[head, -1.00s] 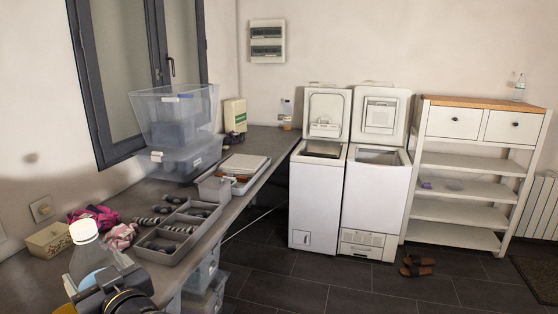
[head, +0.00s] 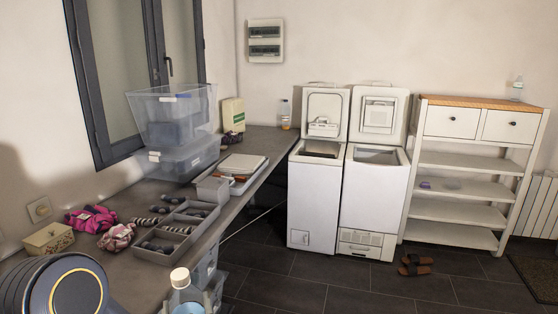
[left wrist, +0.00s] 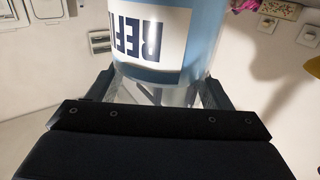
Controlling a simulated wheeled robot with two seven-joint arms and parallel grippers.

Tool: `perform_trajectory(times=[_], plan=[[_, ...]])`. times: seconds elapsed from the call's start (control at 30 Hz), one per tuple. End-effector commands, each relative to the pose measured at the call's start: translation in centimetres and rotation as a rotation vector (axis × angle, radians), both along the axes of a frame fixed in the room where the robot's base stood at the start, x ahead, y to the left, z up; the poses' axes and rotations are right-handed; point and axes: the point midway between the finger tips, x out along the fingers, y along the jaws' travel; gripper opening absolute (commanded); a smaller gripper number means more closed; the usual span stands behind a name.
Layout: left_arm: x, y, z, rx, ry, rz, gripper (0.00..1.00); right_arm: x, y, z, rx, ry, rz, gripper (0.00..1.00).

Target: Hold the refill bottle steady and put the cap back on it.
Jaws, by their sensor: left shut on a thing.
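The refill bottle (head: 187,298) is at the bottom edge of the head view, clear with a pale blue part. A cream, cap-like top (head: 180,277) shows at its upper end; I cannot tell whether it is a seated cap. The left wrist view shows the bottle's blue and white label (left wrist: 155,35), with part of the word REFILL upside down. My left gripper (left wrist: 160,85) is shut on the bottle, with one finger on each side. In the head view the bottle's lower part is cut off. My right gripper is not in view.
The grey counter (head: 130,275) holds a divided tray (head: 178,235) of dark rolled items, pink cloths (head: 92,218), a small box (head: 48,239) and stacked clear bins (head: 175,130). Another bottle (head: 285,115) stands at its far end, near two open white toploaders (head: 316,200).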

Motion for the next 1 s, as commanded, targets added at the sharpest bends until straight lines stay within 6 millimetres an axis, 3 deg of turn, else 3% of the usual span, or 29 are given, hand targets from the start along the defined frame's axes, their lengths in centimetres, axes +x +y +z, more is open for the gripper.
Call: perform_trajectory(times=[0.2, 0.77, 1.0], plan=[[0.0, -0.9, -1.6, 0.002, -0.007, -0.046, 0.26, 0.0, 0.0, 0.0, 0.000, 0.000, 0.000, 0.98], [0.1, -1.1, -1.7, 0.003, -0.008, -0.054, 0.26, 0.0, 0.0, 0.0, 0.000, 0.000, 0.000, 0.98], [0.0, -3.9, -4.0, 0.003, -0.003, -0.177, 0.26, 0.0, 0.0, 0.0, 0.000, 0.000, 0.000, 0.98]])
